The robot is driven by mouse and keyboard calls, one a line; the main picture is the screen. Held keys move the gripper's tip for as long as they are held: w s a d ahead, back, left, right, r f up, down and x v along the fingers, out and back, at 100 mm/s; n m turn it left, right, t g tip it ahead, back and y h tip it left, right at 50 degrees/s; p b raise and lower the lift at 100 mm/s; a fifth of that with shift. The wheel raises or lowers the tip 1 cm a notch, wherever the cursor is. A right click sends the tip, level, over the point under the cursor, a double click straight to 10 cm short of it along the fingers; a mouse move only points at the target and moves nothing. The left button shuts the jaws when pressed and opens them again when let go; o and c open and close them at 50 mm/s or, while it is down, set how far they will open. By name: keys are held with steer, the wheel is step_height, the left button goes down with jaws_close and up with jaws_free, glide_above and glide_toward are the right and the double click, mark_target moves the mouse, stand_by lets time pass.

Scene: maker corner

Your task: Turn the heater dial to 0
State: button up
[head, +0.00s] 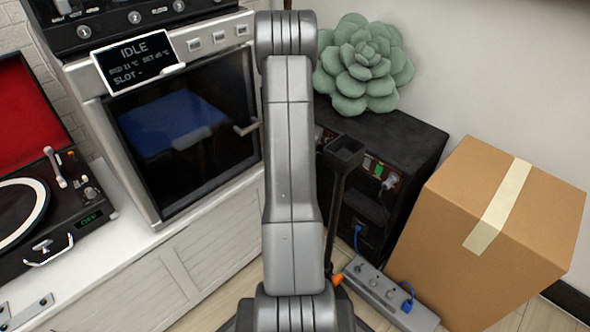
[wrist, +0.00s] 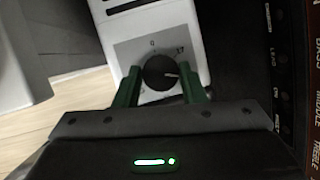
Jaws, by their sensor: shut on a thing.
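The heater dial (wrist: 158,78) is a round black knob on a grey scale plate (wrist: 128,52) on a white heater body (wrist: 140,25) in the wrist view. A 0 stands above the knob, and another mark, too small to read surely, stands at its upper right. The knob's pale pointer mark faces right, away from the 0. My gripper (wrist: 160,71) has its two green fingers on either side of the knob and is shut on it. In the head view my arm covers the middle, and neither gripper nor dial shows.
In the wrist view a dark panel with small lettering (wrist: 290,75) stands close at the right. In the head view a black cabinet (head: 405,140) bears a green succulent-shaped cushion (head: 365,65). A cardboard box (head: 450,215) and a power strip (head: 375,290) stand at the right.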

steer(key=n, duration=0.2)
steer(key=n+g+y, duration=0.1)
steer(key=n, duration=0.2)
steer(key=shift+w+d+y, duration=0.1)
steer(key=shift+d+y, duration=0.1)
steer(key=shift+y, duration=0.1)
steer(key=n+g+p, duration=0.1)
steer(key=n, duration=0.2)
steer(key=n+g+y+p, duration=0.1)
steer(key=n, duration=0.2)
steer(key=shift+w+d+r+n+g, duration=0.1)
steer(key=shift+w+n+g, duration=0.1)
steer(key=shift+n+g, duration=0.15)
steer(key=n+g+p, duration=0.1)
steer(key=n, duration=0.1)
steer(key=n+g+p, duration=0.1)
steer(key=n, duration=0.2)
steer(key=shift+w, duration=0.2)
steer(key=n+g, duration=0.1)
steer(key=n, duration=0.1)
steer(key=n+g+h, duration=0.1)
steer(key=n, duration=0.2)
steer(key=shift+w+p, duration=0.15)
steer(key=shift+p, duration=0.15)
steer(key=shift+n+h, duration=0.3)
steer(key=shift+n, duration=0.15)
steer(key=o, duration=1)
